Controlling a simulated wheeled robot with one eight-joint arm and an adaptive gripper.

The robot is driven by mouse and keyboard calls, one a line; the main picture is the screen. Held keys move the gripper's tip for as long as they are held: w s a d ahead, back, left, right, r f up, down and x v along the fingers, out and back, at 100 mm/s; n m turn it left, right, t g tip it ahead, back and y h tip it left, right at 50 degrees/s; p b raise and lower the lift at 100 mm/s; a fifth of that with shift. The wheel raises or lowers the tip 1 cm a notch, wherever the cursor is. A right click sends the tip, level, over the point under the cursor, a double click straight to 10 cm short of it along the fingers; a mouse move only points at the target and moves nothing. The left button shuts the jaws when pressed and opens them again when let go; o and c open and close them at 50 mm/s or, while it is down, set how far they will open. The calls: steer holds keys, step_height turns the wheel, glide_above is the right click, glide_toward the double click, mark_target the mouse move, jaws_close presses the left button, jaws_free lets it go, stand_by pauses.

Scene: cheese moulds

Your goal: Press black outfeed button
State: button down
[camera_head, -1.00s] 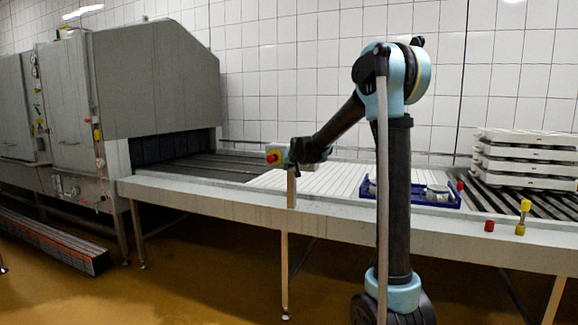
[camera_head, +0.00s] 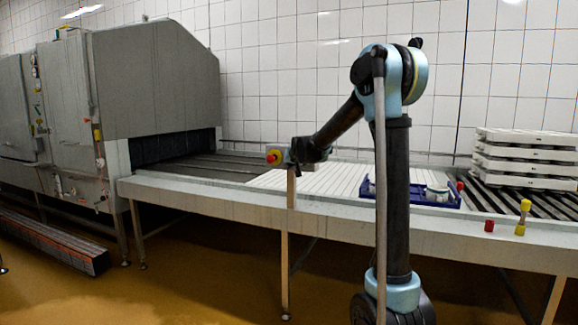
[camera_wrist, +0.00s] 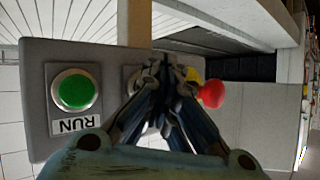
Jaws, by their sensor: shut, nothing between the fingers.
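A grey control box (camera_wrist: 105,60) fills much of the wrist view. It carries a green button (camera_wrist: 74,90) marked RUN at left and a red mushroom button (camera_wrist: 211,93) on yellow at right. Between them my gripper (camera_wrist: 165,68) is shut and empty, with its fingertips over the middle of the box. A round pale rim shows partly behind the fingers. The black outfeed button itself is hidden there, and I cannot tell whether the fingertips touch it. In the head view my gripper (camera_head: 294,151) is at the box, beside the red button (camera_head: 272,158).
The box stands on a post (camera_head: 291,188) at the conveyor's front edge (camera_head: 235,203). A blue tray (camera_head: 440,202) with white moulds sits on the conveyor. Stacked white trays (camera_head: 525,160) are at right. A large grey machine (camera_head: 155,80) is at left.

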stand_by(0.4)
steer(key=shift+s+a, duration=0.3)
steer(key=shift+s, duration=0.5)
steer(key=shift+s+a, duration=0.3)
steer(key=shift+s, duration=0.5)
steer(key=shift+s+a, duration=0.25)
steer(key=shift+s, duration=0.55)
steer(key=shift+s+a, duration=0.3)
steer(key=shift+s, duration=0.5)
